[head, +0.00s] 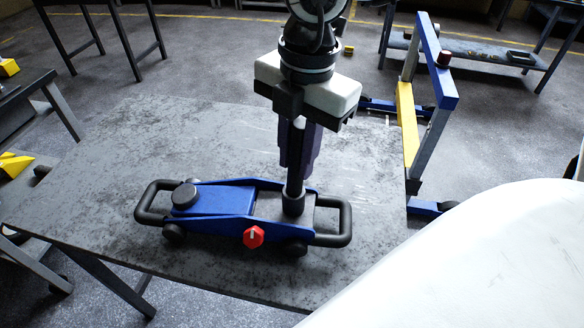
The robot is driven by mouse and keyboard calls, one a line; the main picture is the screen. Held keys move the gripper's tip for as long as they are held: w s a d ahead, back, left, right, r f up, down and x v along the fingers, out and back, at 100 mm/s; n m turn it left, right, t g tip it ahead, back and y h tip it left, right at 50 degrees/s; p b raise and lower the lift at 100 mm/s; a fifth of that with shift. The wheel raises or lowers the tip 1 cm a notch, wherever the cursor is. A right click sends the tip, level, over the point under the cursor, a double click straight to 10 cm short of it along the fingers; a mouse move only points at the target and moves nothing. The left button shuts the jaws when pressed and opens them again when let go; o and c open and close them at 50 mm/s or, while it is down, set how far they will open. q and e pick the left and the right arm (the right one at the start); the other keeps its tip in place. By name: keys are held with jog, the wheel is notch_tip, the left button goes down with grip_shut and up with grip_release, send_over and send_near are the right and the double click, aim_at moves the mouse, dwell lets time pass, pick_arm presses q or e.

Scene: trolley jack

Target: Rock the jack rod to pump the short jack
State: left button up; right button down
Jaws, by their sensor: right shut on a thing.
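The short blue trolley jack (215,199) lies on the worn grey table (98,168), with a black loop handle at each end. A round black pad (185,194) is on its left part, and a red knob (253,237) is on its near side. The dark jack rod (294,180) stands nearly upright in the black socket at the jack's right part. My right gripper (298,140) comes down from above and is shut on the upper part of the rod. The fingers hide the rod's top. My left gripper is not in view.
A blue and yellow frame (437,70) on feet stands on the floor beyond the table's right edge. A shelf bench (478,62) is at the back right. Yellow things lie on benches at the left edge. The table's left and back parts are clear.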

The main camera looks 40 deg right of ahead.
jog(key=shift+s+d+f+y+b, duration=0.3)
jog(key=shift+s+d+b, duration=0.15)
jog(key=shift+b, duration=0.25)
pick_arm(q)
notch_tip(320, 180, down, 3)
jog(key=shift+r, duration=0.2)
pick_arm(e)
jog(key=shift+s+d+r+t, duration=0.1)
jog(key=shift+s+d+t, duration=0.1)
jog(key=shift+s+t, duration=0.1)
pick_arm(q)
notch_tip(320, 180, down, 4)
jog(key=b, duration=0.3)
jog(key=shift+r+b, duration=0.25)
jog(key=shift+b, duration=0.15)
pick_arm(e)
jog(key=shift+s+d+f+t+y, duration=0.4)
jog(key=shift+s+d+t+y, duration=0.3)
jog(key=shift+s+d+y, duration=0.1)
